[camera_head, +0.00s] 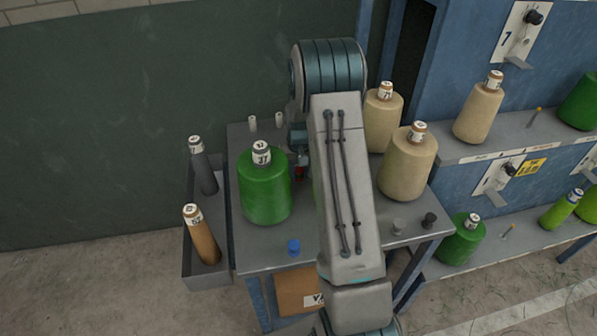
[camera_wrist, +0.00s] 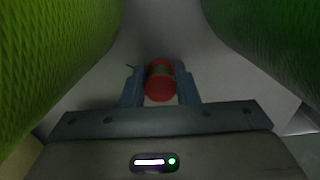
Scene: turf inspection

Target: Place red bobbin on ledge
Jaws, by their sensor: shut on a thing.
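The red bobbin (camera_wrist: 160,82) is between the two fingers of my gripper (camera_wrist: 160,92) in the wrist view, and the fingers are shut on it. In the head view only a small red part of the bobbin (camera_head: 299,173) shows, just left of my arm, beside the big green cone (camera_head: 265,190) and over the grey table. My arm hides most of my gripper there. Large green surfaces fill both sides of the wrist view. Grey ledges (camera_head: 512,140) run along the blue machine at the right; I cannot tell which surface is the task's ledge.
On the grey table (camera_head: 262,262) stand beige cones (camera_head: 408,165), white bobbins (camera_head: 252,123), a blue bobbin (camera_head: 293,247), a grey bobbin (camera_head: 398,228) and a black bobbin (camera_head: 428,220). A side tray (camera_head: 205,270) holds two narrow cones. A cardboard box (camera_head: 297,292) is below.

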